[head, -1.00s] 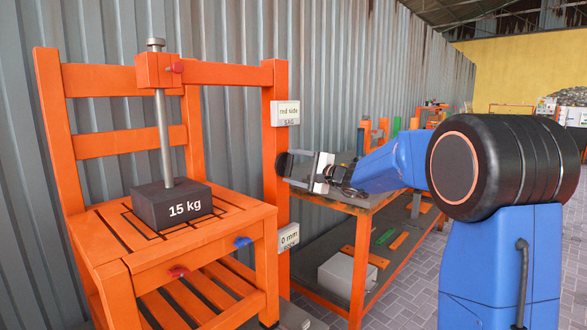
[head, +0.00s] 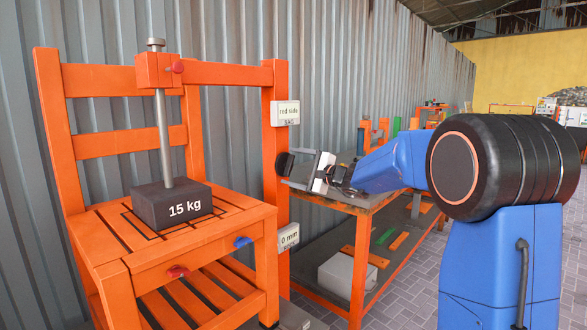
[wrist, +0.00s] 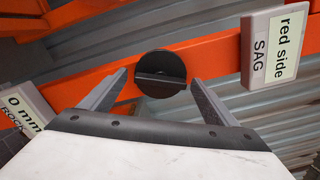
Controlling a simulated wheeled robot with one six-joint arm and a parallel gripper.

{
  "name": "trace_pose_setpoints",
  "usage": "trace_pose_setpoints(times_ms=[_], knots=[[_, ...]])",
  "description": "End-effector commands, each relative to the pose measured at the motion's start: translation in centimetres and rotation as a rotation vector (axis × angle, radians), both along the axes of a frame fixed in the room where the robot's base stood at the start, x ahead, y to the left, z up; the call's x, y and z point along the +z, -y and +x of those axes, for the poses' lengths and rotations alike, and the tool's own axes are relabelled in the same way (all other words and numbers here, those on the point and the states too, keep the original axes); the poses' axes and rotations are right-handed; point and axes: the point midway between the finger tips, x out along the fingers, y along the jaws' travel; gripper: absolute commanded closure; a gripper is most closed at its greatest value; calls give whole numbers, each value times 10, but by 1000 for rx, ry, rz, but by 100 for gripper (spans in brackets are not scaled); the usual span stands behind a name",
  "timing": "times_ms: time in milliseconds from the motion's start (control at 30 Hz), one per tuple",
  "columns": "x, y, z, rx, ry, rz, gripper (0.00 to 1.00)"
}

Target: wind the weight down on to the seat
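The dark block marked 15 kg (head: 172,205) hangs from a steel rod (head: 163,135) over the slatted seat (head: 115,228) of an orange chair. It looks level and low within a black outline; I cannot tell whether it touches the slats. The rod passes through an orange bracket (head: 153,70). A round black knob with a raised bar (wrist: 161,74) sits on the orange post (head: 275,210); it also shows in the head view (head: 283,162). My gripper (wrist: 159,78) is open, with one finger on each side of the knob and visible gaps to it.
A "red side SAG" sign (head: 285,113) and a "0 mm" sign (head: 288,237) sit on the post near my gripper. Red (head: 178,272) and blue (head: 242,242) knobs are on the seat front. A workbench (head: 372,202) with a grey box (head: 348,275) below stands behind my gripper.

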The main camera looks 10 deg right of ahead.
Motion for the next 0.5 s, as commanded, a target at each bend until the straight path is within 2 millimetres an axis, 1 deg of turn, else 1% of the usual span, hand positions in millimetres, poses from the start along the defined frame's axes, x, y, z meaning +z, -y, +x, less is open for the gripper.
trace_pose_setpoints(times_ms=[300,367,500], knots=[[1,1,-2,0,1,0,19],[1,4,-5,0,1,0,19],[1,15,-19,-4,0,0,19]])
